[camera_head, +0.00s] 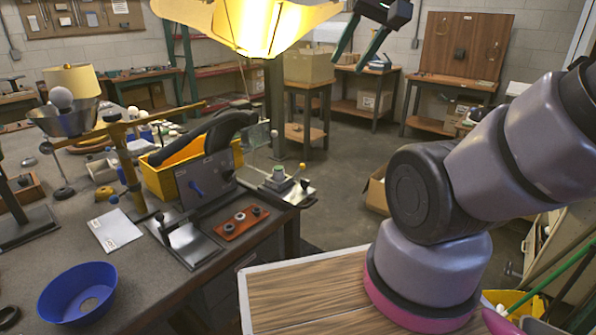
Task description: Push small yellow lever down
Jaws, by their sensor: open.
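A small device (281,186) stands at the right corner of the dark workbench.
A glowing yellow lampshade (262,22) hangs above the device on a post (275,105). A yellow bin (165,180) with dark items, an upright grey panel (207,180) and a blue bowl (77,292) stand on the workbench (150,270). Open floor lies beyond the bench's right edge.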

